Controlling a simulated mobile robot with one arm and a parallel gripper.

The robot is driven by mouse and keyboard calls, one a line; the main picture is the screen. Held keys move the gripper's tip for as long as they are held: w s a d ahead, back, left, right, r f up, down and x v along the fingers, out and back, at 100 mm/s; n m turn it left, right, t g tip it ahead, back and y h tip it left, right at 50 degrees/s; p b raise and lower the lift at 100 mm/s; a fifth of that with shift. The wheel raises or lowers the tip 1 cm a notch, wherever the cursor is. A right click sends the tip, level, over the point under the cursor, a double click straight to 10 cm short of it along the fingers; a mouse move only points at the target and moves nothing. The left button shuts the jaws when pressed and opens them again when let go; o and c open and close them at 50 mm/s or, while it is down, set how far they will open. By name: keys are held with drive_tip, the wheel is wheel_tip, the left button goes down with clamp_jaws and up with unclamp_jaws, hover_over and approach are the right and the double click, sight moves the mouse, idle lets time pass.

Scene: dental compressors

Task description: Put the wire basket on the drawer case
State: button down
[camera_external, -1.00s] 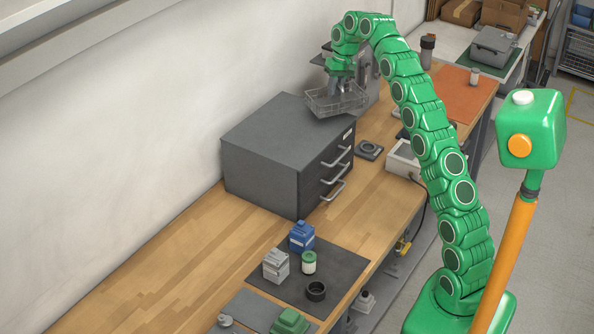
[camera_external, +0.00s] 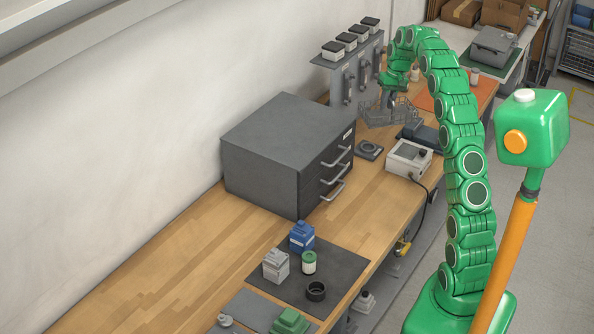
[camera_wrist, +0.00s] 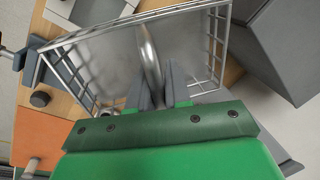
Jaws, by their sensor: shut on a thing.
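The wire basket (camera_external: 392,114) is a silver wire-mesh tray, held above the bench beyond the far right end of the drawer case. My gripper (camera_external: 388,99) is shut on it. In the wrist view my gripper's fingers (camera_wrist: 157,88) reach into the basket (camera_wrist: 105,62) around a curved metal bar, and the basket appears tilted. The dark grey drawer case (camera_external: 275,138) stands on the wooden bench against the wall, with its handles facing right. Its flat top is bare. A grey box at the upper right of the wrist view (camera_wrist: 283,48) appears to be this case.
A grey stand (camera_external: 340,84) with several black-topped containers is by the wall beyond the case. A white control box (camera_external: 408,158) and a small dark plate (camera_external: 369,150) lie right of the case. A dark mat (camera_external: 335,263) with bottles lies nearer. Bench left of it is clear.

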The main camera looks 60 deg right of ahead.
sight(388, 119)
drive_tip(key=f, duration=0.2)
drive_tip(key=s+a+f, duration=0.1)
drive_tip(key=f, duration=0.3)
drive_tip(key=shift+s+a+f, duration=0.25)
drive_tip(key=shift+s+a, duration=0.05)
drive_tip(key=shift+s, duration=0.1)
wheel_tip(388, 119, up, 18)
drive_tip(key=shift+r, duration=0.1)
drive_tip(key=w+a+n, duration=0.2)
drive_tip(key=w+a, duration=0.5)
drive_tip(key=a, duration=0.6)
drive_tip(key=w+a+n, duration=0.2)
drive_tip(key=w+a, duration=0.5)
drive_tip(key=a, duration=0.7)
drive_tip(key=a+n+g, duration=0.1)
drive_tip(key=a+n, duration=0.3)
drive_tip(key=a, duration=2.7)
drive_tip(key=shift+y, duration=0.3)
drive_tip(key=shift+w+d+f, duration=0.1)
drive_tip(key=shift+w+f, duration=0.05)
drive_tip(key=shift+f, duration=4.85)
drive_tip(key=shift+w+d+f, duration=0.15)
drive_tip(key=shift+w+f, duration=0.05)
drive_tip(key=shift+f, duration=4.8)
drive_tip(key=shift+w+d+f, duration=0.1)
drive_tip(key=shift+w+f, duration=0.05)
drive_tip(key=shift+f, duration=4.85)
